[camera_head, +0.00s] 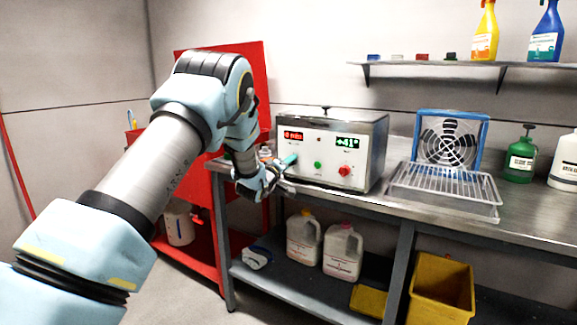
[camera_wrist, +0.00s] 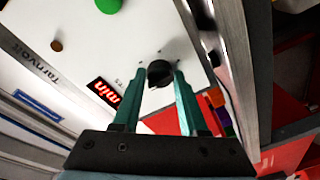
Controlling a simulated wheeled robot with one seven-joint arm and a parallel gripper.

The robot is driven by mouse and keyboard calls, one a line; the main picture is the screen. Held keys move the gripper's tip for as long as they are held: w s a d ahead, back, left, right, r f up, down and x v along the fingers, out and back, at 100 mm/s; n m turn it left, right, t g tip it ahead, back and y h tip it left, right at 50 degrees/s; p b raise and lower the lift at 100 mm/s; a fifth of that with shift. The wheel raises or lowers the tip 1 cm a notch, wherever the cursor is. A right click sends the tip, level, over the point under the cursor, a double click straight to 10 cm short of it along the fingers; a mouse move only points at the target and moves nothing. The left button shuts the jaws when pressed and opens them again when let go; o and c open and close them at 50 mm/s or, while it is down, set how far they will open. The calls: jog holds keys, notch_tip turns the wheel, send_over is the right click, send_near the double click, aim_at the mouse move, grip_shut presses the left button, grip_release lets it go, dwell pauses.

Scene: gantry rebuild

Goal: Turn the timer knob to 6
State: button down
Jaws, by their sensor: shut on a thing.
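The timer knob (camera_wrist: 159,72) is a small black round knob on the white front panel (camera_wrist: 85,30) of a steel box unit (camera_head: 350,130). In the wrist view, my gripper's two teal fingers stand on either side of it, with their tips closed on it. The scale marks around the knob are too small to read.
The panel also has a green display (camera_head: 348,142), a green button (camera_head: 318,165) and a red button (camera_head: 345,170). A wire rack with a fan (camera_head: 450,140) stands to the right on the steel bench. A red cabinet (camera_head: 205,225) is at the left, behind my arm.

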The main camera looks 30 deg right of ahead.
jog(key=m+b, duration=0.8)
jog(key=m+g+h+b, duration=0.1)
jog(key=m+b, duration=0.7)
jog(key=m+g+h+b, duration=0.1)
jog(key=m+b, duration=0.7)
jog(key=m, duration=0.1)
jog(key=shift+f, duration=0.2)
jog(key=shift+c, duration=2.3)
grip_release()
jog(key=shift+w, duration=0.1)
jog(key=shift+a, duration=0.15)
